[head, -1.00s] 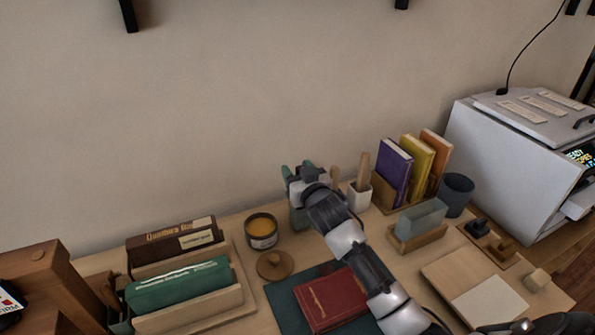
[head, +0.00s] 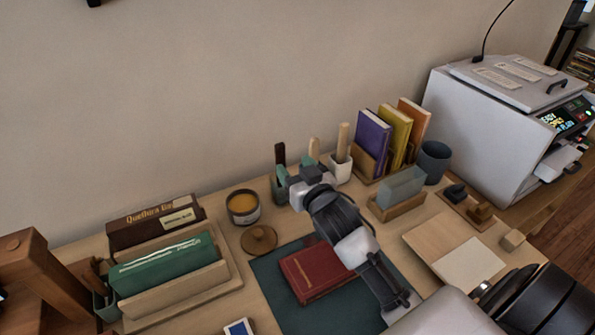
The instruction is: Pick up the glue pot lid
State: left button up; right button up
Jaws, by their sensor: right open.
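The glue pot lid (head: 258,239) is a round wooden disc with a small knob. It lies flat on the table just in front of the open glue pot (head: 243,206), a dark pot with a pale label and amber contents. My right gripper (head: 283,178) is open and empty, above the table to the right of the pot and beyond the lid. It is in front of a holder with upright handles and partly hides it. My left gripper does not show.
A red book (head: 316,272) lies on a dark green mat (head: 268,275) right of the lid. Books in a wooden rack (head: 184,285) stand to the left. Upright books (head: 372,140), a dark cup (head: 434,162) and a large white machine (head: 488,130) are to the right.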

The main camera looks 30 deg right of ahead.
aim_at(259, 240)
jog(key=k+j, duration=0.15)
jog(key=k, duration=1.35)
